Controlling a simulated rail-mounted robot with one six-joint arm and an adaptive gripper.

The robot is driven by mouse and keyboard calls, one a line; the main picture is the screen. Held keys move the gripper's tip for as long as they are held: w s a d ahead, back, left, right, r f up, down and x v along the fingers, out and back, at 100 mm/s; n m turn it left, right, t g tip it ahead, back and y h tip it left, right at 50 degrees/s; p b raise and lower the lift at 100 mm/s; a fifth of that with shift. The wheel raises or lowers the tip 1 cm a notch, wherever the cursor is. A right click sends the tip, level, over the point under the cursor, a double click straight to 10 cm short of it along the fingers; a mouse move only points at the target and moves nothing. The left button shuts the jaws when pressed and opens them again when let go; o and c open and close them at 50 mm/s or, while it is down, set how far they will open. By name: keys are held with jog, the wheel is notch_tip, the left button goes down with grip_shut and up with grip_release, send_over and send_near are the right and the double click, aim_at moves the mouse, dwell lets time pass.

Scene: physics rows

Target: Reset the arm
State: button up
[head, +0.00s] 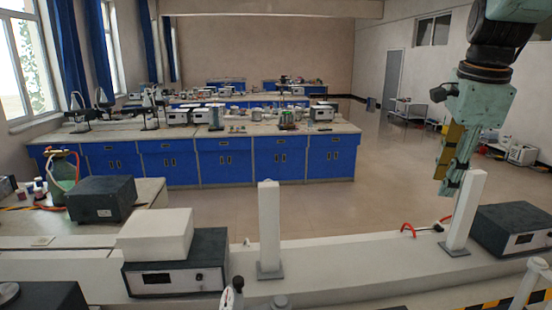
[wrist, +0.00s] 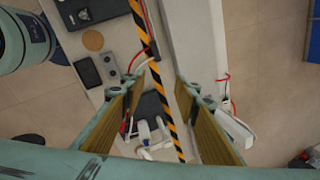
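My arm comes down from the top right of the head view. My gripper (head: 446,186) hangs pointing down above the right part of the long white bench (head: 345,267), beside a white post (head: 466,210). In the wrist view my gripper (wrist: 161,84) has its two fingers with yellow-brown pads well apart. Nothing is held between them. The bench surface and a black-and-yellow striped strip (wrist: 152,62) show below and between the fingers.
A dark instrument box (head: 514,230) stands right of the post. Another white post (head: 269,228) and a dark box (head: 176,264) with a white block (head: 155,234) stand further left. Blue-fronted lab benches (head: 220,158) are behind, with open floor (head: 385,185) between.

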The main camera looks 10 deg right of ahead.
jog(key=s+a+f+n+t+b, duration=0.1)
jog(key=s+a+n, duration=0.25)
jog(key=a, duration=0.35)
jog(key=s+a+f+n+y+b, duration=0.1)
jog(key=s+a+n, duration=0.2)
jog(key=a+n, duration=0.3)
jog(key=s+a+f+n+t+b, duration=0.1)
jog(key=s+a+n, duration=0.3)
jog(key=a, duration=0.5)
jog(key=s+a+f+n+b, duration=0.1)
jog(key=s+f+n, duration=0.3)
jog(key=s, duration=0.4)
jog(key=s+a+f+n+b, duration=0.1)
jog(key=s+f+n, duration=0.3)
jog(key=s, duration=0.5)
jog(key=shift+a+f+n+b, duration=0.35)
jog(key=shift+a+f+n, duration=0.05)
jog(key=shift+a+n, duration=0.25)
jog(key=shift+w, duration=0.1)
jog(key=shift+d+r, duration=0.1)
